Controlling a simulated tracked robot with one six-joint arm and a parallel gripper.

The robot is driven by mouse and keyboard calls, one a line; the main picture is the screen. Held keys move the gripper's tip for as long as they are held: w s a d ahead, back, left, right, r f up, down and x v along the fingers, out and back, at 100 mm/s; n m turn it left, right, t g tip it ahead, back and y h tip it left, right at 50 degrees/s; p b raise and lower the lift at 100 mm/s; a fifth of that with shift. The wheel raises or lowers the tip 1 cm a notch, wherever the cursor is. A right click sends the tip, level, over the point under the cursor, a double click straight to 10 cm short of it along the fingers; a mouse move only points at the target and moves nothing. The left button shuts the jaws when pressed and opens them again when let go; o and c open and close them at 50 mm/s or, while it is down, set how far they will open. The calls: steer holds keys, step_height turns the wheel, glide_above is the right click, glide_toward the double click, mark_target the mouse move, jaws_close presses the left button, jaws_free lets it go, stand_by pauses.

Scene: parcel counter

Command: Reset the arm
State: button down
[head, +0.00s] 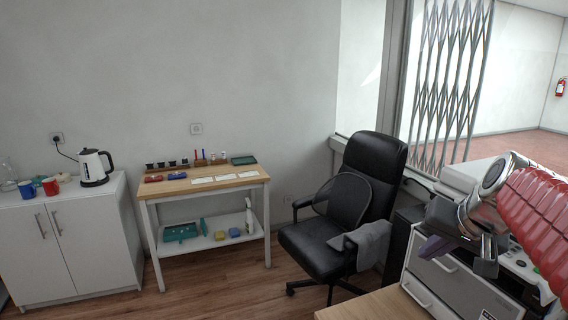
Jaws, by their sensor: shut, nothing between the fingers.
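My gripper (437,250) is at the right of the head view, at the end of my silver and red arm. It is in front of a grey and white machine and above the near wooden counter. Its purple-grey fingertips point left and down. The fingers are together with nothing seen between them. Part of the gripper body overlaps the machine behind, so the gap between the two cannot be told.
A black office chair (360,180) with a grey cloth (370,243) stands left of my gripper. A wooden counter (375,305) is below. A grey-white machine (450,285) is close behind the arm. A small table (215,183) and a white cabinet (85,245) stand by the far wall.

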steer(key=s+a+f+n, duration=0.2)
steer(key=s+a+f, duration=0.3)
steer(key=s+a, duration=0.2)
steer(key=s+a+f+n+g, duration=0.1)
steer(key=s+a+f+n, duration=0.2)
steer(key=s+a+f, duration=0.3)
steer(key=s+a, duration=0.1)
steer(key=s, duration=0.3)
steer(key=shift+a+n, duration=0.25)
steer(key=shift+n, duration=0.05)
